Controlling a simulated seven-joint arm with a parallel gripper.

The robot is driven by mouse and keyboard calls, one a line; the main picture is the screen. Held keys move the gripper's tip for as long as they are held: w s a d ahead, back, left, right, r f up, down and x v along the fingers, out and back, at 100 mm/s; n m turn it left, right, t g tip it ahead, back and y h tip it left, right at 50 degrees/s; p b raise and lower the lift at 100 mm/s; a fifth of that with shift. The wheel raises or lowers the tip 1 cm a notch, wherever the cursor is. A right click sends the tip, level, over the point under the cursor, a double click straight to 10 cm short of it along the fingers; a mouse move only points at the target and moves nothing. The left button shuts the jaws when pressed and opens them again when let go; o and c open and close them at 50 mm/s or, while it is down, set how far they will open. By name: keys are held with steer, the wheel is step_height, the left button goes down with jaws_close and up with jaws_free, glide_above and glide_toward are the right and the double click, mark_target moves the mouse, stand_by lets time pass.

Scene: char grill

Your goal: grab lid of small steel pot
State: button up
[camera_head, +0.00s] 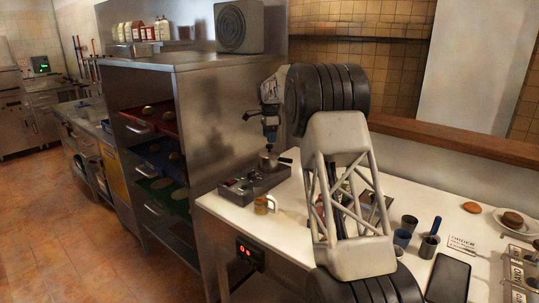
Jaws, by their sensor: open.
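A small steel pot (268,163) with a dark handle pointing right stands on a dark appliance at the back left of the white counter. Its lid is too small to make out clearly at this size. My gripper (269,145) points down just above the pot's top. It is open, with its small fingertips close over the pot. I cannot tell whether they touch the lid or its knob. My large arm links fill the middle of the view and hide part of the counter.
The dark appliance (240,188) stands beside a tall steel cabinet (220,110). A glass mug (262,205) is in front of it. To the right are dark cups (402,238), a metal cup (428,247), a black tablet (448,279) and a plate (500,215) with a bun.

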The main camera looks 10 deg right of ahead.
mark_target(269, 145)
steer(key=shift+f, duration=2.55)
steer(key=shift+c, duration=0.4)
steer(key=c, duration=0.9)
steer(key=shift+r, duration=0.15)
steer(key=shift+r, duration=1.75)
steer(key=shift+s+d+r, duration=0.15)
steer(key=shift+s+r, duration=0.05)
steer(key=shift+s, duration=2.45)
steer(key=shift+s+d+r, duration=0.15)
steer(key=shift+s+r, duration=0.05)
steer(key=shift+s, duration=2.45)
steer(key=shift+s+d+r, duration=0.15)
steer(key=shift+s+r, duration=0.05)
steer(key=shift+s, duration=2.45)
